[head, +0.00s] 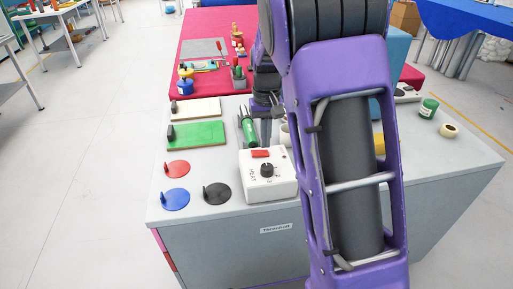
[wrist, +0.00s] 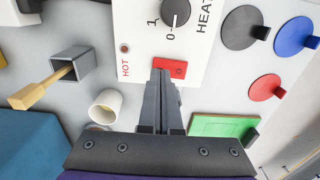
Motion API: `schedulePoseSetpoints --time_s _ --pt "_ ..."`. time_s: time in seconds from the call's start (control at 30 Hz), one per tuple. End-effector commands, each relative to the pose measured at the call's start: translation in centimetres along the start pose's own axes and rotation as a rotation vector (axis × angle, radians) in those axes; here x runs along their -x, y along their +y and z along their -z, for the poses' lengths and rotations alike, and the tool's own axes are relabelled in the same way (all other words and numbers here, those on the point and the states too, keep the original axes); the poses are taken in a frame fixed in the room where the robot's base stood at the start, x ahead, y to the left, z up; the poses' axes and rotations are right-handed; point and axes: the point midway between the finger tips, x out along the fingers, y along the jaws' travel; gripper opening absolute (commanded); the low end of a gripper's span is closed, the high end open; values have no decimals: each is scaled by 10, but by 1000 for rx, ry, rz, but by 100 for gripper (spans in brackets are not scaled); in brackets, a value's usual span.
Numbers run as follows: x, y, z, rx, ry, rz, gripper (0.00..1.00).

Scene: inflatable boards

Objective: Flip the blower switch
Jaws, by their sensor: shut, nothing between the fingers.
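A white control box (head: 284,189) stands on the grey bench, with a black dial and a red rocker switch (head: 261,153) on its top. In the wrist view the box (wrist: 140,28) carries the words HEAT and HOT, and the red switch (wrist: 175,66) lies right at my fingertips. My gripper (wrist: 164,74) is shut and empty, its tips overlapping the left part of the switch in that view. I cannot tell whether they touch it. In the head view my arm hides part of the bench behind the box.
A green board (head: 197,134) with a black block lies left of the box, with red (head: 177,169), blue (head: 176,199) and black (head: 217,193) discs in front of it. A white cup (wrist: 106,106) and a grey square holder (wrist: 75,62) stand near my gripper.

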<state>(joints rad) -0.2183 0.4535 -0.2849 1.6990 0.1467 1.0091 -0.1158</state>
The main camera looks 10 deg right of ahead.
Motion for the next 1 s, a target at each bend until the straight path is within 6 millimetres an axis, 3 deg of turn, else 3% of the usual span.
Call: schedulePoseSetpoints --time_s 0.37,1.0 --pt "3 0 0 2 -1 0 0" --pt "53 -1 0 3 -1 -1 0"
